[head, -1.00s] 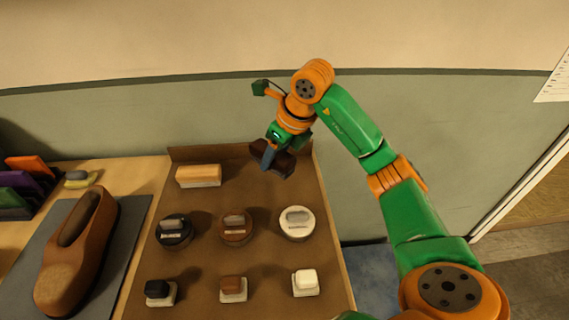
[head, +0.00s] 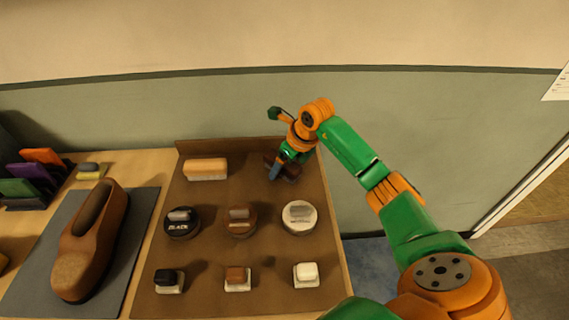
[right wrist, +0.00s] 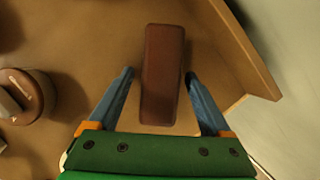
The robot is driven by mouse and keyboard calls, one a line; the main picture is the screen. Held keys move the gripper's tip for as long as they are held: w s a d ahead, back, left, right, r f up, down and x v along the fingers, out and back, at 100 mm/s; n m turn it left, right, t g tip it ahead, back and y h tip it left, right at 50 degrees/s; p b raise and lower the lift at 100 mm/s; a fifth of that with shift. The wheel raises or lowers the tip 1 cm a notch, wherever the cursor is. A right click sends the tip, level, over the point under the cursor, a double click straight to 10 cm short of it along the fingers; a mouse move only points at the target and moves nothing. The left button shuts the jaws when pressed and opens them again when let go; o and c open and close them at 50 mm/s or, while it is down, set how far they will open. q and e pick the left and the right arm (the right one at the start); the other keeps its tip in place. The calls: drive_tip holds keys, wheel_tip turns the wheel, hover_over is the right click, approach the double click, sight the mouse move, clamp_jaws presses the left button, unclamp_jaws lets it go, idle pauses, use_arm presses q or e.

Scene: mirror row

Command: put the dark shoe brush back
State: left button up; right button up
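The dark shoe brush (right wrist: 163,75) is a reddish-brown block at the back right corner of the brown tray (head: 328,262). In the head view it (head: 291,172) is partly hidden behind my right gripper (head: 277,172). In the right wrist view the blue fingers of my right gripper (right wrist: 159,76) are open, one on each side of the brush, with a narrow gap to it. The brush appears to lie on the tray. A light-topped brush (head: 206,170) lies at the tray's back left. My left gripper is not in view.
Black (head: 182,224), brown (head: 241,224) and white (head: 299,219) round tins stand in the tray's middle row, with small daubers in front. A brown shoe (head: 90,245) stands on a grey mat (head: 33,285) at left. The tray's raised rim and the wall are close behind the gripper.

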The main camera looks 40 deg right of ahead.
drive_tip(key=shift+r, duration=0.1)
drive_tip(key=shift+r, duration=0.25)
drive_tip(key=v, duration=1.1)
drive_tip(key=shift+s+r+b, duration=0.25)
drive_tip(key=shift+r+b, duration=0.05)
drive_tip(key=shift+b, duration=0.1)
drive_tip(key=shift+d, duration=0.1)
